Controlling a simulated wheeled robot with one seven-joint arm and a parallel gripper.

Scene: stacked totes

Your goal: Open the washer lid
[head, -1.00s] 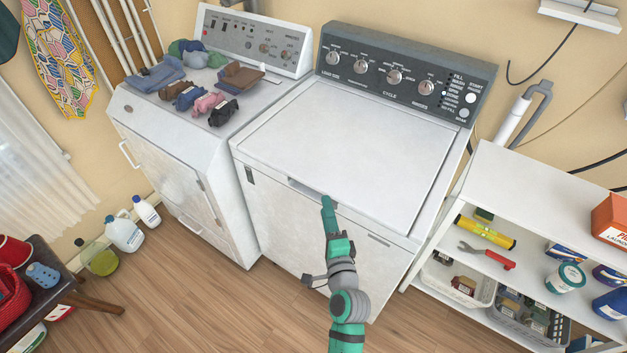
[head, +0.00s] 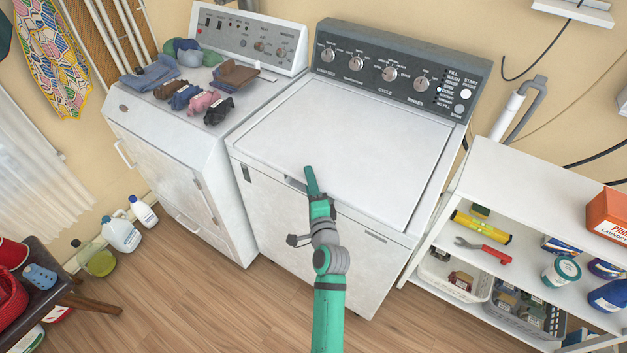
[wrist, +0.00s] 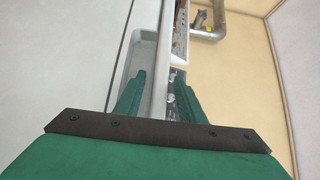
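The white washer lid (head: 350,140) lies flat and closed on top of the washer (head: 320,230). A handle recess (head: 295,184) shows below the lid's front edge, partly hidden by my gripper (head: 312,180). My gripper is at the front edge of the lid, near its middle. In the wrist view my gripper (wrist: 160,82) has its two green fingers apart, with the lid's edge (wrist: 160,60) running between them. One finger is on the recess side and the other on the lid's top side. Gaps show beside the edge, and no firm grip is visible.
The washer's control panel (head: 400,75) rises behind the lid. A dryer (head: 175,150) with folded clothes stands at the left. A white shelf (head: 545,185) with supplies stands at the right. The wooden floor (head: 215,305) in front is clear.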

